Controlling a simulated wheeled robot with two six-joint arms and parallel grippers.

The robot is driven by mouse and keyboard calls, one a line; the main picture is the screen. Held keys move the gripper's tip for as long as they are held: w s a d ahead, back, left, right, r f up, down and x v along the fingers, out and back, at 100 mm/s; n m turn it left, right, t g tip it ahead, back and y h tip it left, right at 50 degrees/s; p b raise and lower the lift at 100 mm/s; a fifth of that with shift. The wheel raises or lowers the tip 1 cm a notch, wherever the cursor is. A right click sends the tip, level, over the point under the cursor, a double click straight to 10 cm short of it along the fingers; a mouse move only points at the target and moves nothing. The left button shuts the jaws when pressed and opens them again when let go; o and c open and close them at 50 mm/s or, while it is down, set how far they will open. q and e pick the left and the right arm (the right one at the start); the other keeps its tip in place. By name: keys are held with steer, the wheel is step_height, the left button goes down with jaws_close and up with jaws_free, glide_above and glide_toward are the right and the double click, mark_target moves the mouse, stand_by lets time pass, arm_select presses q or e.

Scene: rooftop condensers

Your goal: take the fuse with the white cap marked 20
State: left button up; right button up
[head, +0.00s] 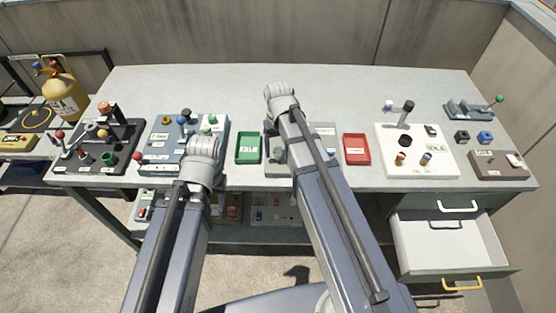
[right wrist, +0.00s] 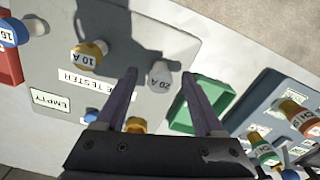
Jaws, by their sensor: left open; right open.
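The fuse with the white cap marked 20 A (right wrist: 159,76) stands on the grey fuse tester panel (right wrist: 60,50) in the right wrist view. My right gripper (right wrist: 159,88) is open, with one finger on each side of the white cap in the picture; I cannot tell how far above it they are. In the head view my right arm hides this fuse and most of the tester (head: 325,129). My left arm reaches over the table's front edge, but its gripper fingers do not show.
A yellow-capped fuse marked 10 A (right wrist: 88,54) and another yellow cap (right wrist: 135,125) are close to the white one. The green tray (head: 248,148) and red tray (head: 356,149) flank the tester. A drawer (head: 450,245) stands open at the right. The table's back is clear.

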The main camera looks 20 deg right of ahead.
steer(key=shift+f, duration=0.15)
jaws_close()
stand_by(0.5)
